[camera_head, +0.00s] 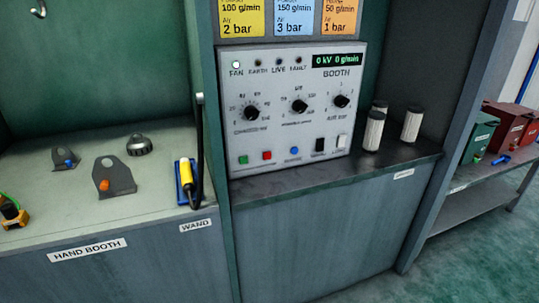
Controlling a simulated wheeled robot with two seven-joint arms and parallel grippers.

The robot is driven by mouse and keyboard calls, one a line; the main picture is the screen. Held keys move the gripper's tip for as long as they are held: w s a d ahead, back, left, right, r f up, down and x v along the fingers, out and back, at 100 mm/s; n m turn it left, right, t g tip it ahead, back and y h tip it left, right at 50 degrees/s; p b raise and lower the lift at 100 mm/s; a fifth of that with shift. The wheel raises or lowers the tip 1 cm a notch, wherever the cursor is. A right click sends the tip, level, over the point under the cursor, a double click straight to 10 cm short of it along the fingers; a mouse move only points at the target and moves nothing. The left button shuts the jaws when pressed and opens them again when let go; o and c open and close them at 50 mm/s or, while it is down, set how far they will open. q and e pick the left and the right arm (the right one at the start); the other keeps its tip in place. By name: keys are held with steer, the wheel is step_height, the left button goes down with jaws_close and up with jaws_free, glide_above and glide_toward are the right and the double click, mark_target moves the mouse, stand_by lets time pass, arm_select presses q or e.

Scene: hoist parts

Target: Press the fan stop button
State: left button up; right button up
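The control panel (290,110) labelled BOOTH stands upright on a dark shelf. A red square button (267,155), which fits a stop button, sits low on its left side. A green square button (243,160) is just left of it. The small labels under these buttons are too blurred to read. The FAN lamp (236,65) at the panel's top left looks white and lit. The display (337,60) reads 0 kV 0 g/min. Neither of my grippers can be made out in this view, and nothing covers the buttons.
A yellow wand (187,180) rests in a blue holder left of the panel, with a dark post beside it. Pale cylinders (373,131) stand right of the panel. Metal parts (115,177) lie on the left bench. The space before the panel is clear.

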arm_select(q)
steer(key=shift+w, duration=0.35)
steer(key=c, duration=0.7)
steer(key=shift+s, duration=0.15)
jaws_close()
steer(key=shift+s, duration=0.3)
steer(key=shift+w, duration=0.45)
steer(key=shift+s, duration=0.2)
